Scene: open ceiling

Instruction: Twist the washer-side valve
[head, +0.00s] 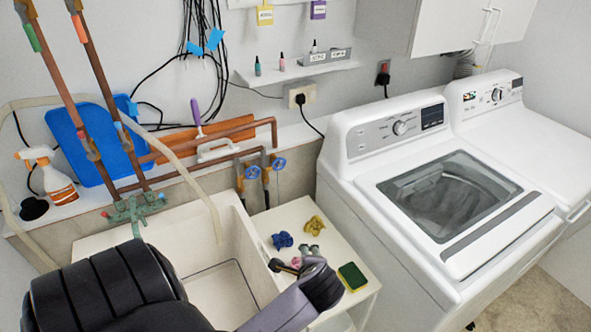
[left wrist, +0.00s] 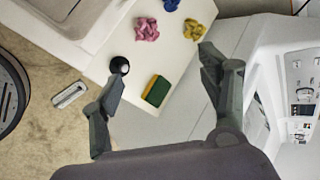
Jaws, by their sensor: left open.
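Two valves with blue wheel handles sit on the copper pipes behind the sink. The right one, on the washer side (head: 279,164), is a little higher in the picture than the left one (head: 252,172). My left gripper (head: 299,260) is over the small white table, well in front of and below both valves in the picture. In the left wrist view its two fingers (left wrist: 160,66) are spread apart with nothing between them that they grip. No valve shows in that view. My right gripper is not in view.
The white table (head: 291,215) bears blue (head: 282,240), yellow (head: 313,225) and pink (left wrist: 147,29) crumpled cloths and a green-yellow sponge (head: 352,276). The white sink (head: 185,225) is left; the washer (head: 400,190) is right. A pale hose (head: 190,180) hangs over the sink.

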